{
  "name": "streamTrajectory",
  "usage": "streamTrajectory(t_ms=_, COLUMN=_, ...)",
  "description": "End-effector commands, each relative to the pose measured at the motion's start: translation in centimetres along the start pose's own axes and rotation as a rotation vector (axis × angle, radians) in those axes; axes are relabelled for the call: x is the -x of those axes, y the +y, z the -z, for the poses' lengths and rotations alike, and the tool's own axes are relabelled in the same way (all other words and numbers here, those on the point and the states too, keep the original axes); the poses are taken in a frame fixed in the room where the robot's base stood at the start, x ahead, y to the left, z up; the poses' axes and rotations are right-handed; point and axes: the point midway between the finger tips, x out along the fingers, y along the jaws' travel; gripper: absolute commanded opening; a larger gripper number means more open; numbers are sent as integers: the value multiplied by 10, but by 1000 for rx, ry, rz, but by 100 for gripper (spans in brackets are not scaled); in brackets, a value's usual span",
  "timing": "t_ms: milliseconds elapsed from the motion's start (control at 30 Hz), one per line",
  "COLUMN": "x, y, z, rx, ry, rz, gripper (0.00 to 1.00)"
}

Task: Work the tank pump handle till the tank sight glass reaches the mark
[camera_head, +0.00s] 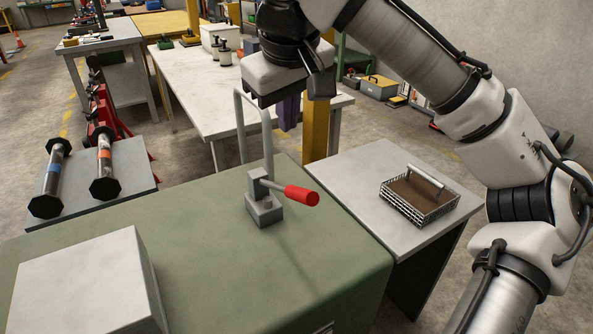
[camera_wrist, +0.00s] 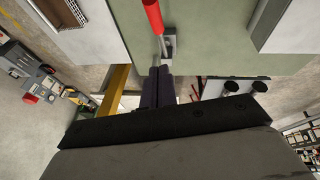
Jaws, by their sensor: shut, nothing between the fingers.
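The green tank (camera_head: 200,225) fills the foreground in the head view. On its top is a small grey pump (camera_head: 264,208) with a red-gripped handle (camera_head: 302,195) sticking out to the right. The handle (camera_wrist: 153,15) and pump (camera_wrist: 168,47) also show at the top of the wrist view. My gripper (camera_head: 289,126) points down behind and above the pump in the head view, apart from the handle. Its dark fingers (camera_wrist: 160,72) are together, with nothing between them. I cannot make out the sight glass or its mark in either view.
A grey bent pipe (camera_head: 240,125) rises behind the pump, near my gripper. A pale box (camera_head: 88,285) sits on the tank at front left. A side table (camera_head: 350,175) at right holds a wire basket (camera_head: 420,198).

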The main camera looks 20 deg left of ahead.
Motion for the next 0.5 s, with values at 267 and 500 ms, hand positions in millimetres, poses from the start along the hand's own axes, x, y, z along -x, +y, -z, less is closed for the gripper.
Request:
streamTrajectory(t_ms=267, x=-26, y=0, z=-1, rx=-1, ry=-1, rz=1, gripper=0)
streamTrajectory(t_ms=500, x=-78, y=0, z=-1, rx=0, ry=-1, rz=1, gripper=0)
